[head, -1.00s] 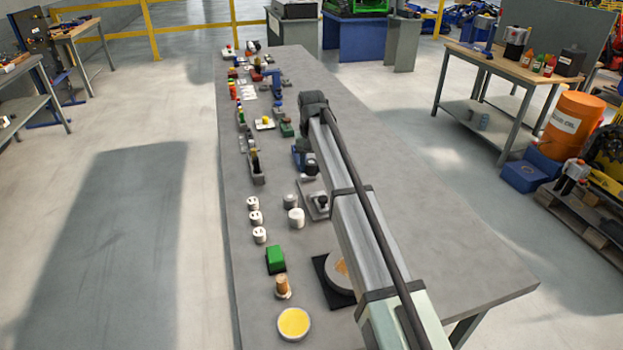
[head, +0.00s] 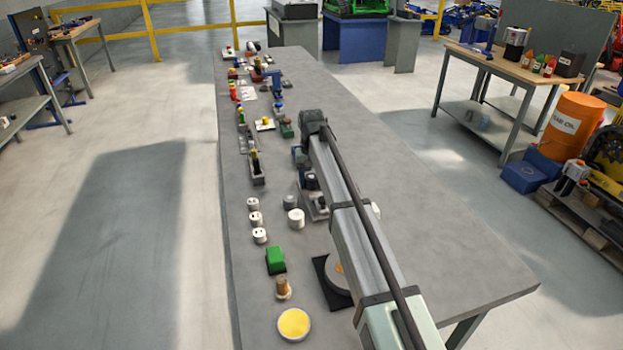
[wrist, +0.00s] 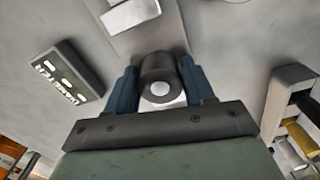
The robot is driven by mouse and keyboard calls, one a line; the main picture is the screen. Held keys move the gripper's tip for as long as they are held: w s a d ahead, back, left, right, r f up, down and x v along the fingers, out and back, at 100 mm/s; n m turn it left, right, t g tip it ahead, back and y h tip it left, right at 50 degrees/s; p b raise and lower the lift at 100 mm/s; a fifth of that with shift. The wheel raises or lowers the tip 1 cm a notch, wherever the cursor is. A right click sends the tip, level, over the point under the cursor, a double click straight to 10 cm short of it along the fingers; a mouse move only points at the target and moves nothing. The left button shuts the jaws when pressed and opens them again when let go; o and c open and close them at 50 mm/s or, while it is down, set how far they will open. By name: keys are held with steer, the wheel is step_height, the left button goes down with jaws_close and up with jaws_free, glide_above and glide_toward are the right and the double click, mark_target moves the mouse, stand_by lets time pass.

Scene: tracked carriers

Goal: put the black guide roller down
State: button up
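The black guide roller (wrist: 158,70) is a dark cylinder with a pale round centre. In the wrist view it sits between the two blue fingers of my gripper (wrist: 160,84), which press on it from both sides. A light grey plate with a pale block (wrist: 130,13) lies just beyond it. I cannot tell whether the roller touches anything below. In the head view my arm hides most of the gripper; a dark round part (head: 311,182) shows beside the arm, above a grey plate (head: 308,208) on the bench.
A dark labelled block (wrist: 66,76) stands left and a grey holder with a yellow part (wrist: 296,112) right in the wrist view. White cylinders (head: 254,218), a green block (head: 276,260) and a yellow-topped disc (head: 294,324) line the bench's left side. The bench's right side (head: 440,220) is clear.

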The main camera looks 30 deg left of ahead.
mark_target(312, 177)
steer(key=o, duration=0.3)
step_height(312, 177, up, 12)
steer(key=shift+r, duration=0.2)
stand_by(0.5)
